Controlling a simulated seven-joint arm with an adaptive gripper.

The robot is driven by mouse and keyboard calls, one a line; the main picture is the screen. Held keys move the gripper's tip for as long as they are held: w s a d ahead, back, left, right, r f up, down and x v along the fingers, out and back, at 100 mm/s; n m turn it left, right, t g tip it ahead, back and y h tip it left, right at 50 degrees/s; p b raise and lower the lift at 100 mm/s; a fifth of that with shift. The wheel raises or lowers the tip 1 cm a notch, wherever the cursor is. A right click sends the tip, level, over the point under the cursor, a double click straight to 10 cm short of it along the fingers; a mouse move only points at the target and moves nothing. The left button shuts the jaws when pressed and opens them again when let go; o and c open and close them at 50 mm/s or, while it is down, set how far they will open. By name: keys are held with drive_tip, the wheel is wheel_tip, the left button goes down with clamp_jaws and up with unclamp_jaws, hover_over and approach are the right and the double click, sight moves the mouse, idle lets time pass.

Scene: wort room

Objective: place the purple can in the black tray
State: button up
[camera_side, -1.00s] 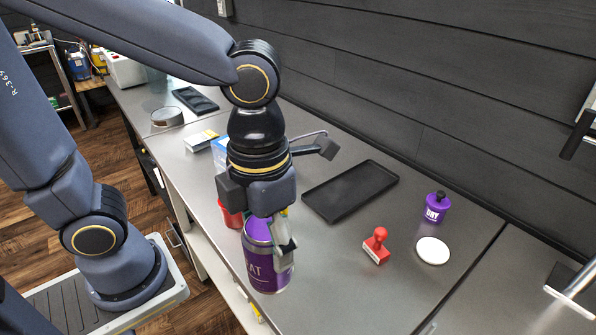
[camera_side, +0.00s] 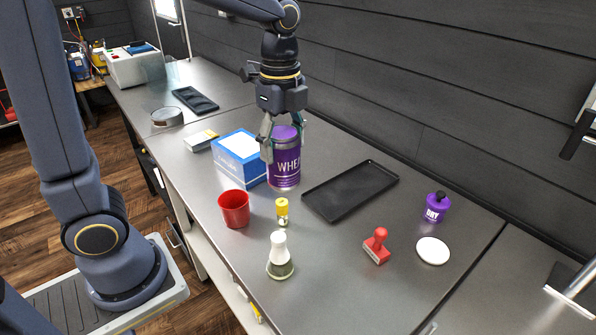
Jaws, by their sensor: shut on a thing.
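The purple can (camera_side: 284,172), with a "WHEA" label showing, is upright in my gripper (camera_side: 282,137). My gripper points down and is shut on the can's upper part. The can is just left of the black tray (camera_side: 350,190), beside the blue box; I cannot tell how far its base is above the table. The black tray is flat, low-rimmed and empty on the metal table.
A blue box (camera_side: 239,158) stands left of the can. A red cup (camera_side: 234,208), a yellow-capped vial (camera_side: 282,211) and a flask (camera_side: 280,256) stand in front. A red stamp (camera_side: 376,246), white disc (camera_side: 432,251) and purple bottle (camera_side: 436,207) are right of the tray.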

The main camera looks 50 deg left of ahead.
drive_tip(key=w+f, duration=1.3)
drive_tip(key=w, duration=0.1)
drive_tip(key=shift+a+f, duration=0.3)
drive_tip(key=shift+a, duration=0.05)
drive_tip(key=shift+f, duration=0.15)
drive_tip(key=o, duration=1.5)
